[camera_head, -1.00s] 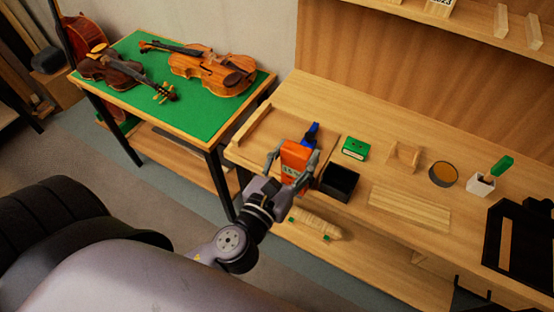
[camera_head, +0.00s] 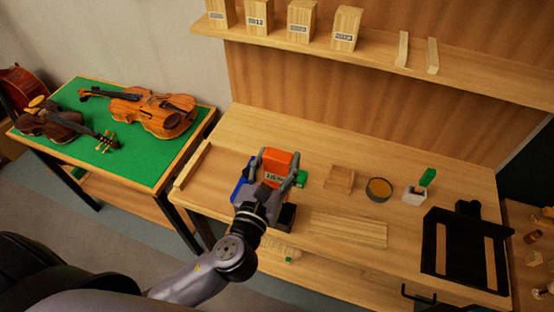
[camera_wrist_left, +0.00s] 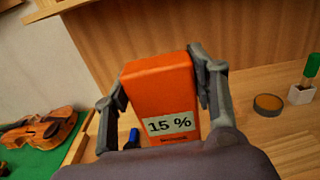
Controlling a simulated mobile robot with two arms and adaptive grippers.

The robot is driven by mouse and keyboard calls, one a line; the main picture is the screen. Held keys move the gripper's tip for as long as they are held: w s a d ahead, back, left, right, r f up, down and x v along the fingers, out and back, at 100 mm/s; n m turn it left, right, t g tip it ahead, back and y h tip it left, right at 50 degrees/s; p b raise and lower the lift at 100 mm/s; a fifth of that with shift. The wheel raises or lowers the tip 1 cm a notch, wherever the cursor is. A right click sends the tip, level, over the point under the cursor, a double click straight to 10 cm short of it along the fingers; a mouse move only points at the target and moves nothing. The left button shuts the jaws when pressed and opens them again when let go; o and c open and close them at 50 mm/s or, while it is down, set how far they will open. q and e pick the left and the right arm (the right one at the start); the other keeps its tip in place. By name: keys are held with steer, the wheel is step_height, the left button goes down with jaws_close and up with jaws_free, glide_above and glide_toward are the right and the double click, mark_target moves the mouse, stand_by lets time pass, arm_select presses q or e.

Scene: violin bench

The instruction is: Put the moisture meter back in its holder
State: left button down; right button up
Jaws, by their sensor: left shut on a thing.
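The orange moisture meter (camera_head: 278,167) is held upright above the workbench, its display reading 15 %. My left gripper (camera_head: 277,168) is shut on it, one finger on each side. The left wrist view shows the meter (camera_wrist_left: 159,98) between the two fingers, its lower end hidden by the gripper body. An open black box (camera_head: 287,216) stands on the bench just right of my left wrist, partly hidden by it; I cannot tell for sure whether it is the holder. My right gripper is not in view.
A blue object (camera_head: 239,186) lies left of the gripper, and a green box (camera_head: 302,178) close behind to its right. A wooden stand (camera_head: 340,179), a round tin (camera_head: 378,189) and wooden strips (camera_head: 348,230) lie further right. A shelf (camera_head: 375,65) runs above the bench.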

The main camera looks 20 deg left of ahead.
mark_target(277, 186)
arm_select(q)
step_height(277, 186, down, 2)
steer(key=shift+w+d+f+b, duration=0.1)
steer(key=shift+d+f+b, duration=0.1)
steer(key=shift+b, duration=0.85)
steer(key=shift+a+f+b, duration=0.15)
steer(key=shift+f+b, duration=0.5)
steer(key=shift+f, duration=0.15)
steer(key=shift+f+b, duration=1.4)
steer(key=shift+f, duration=0.55)
steer(key=shift+f, duration=0.15)
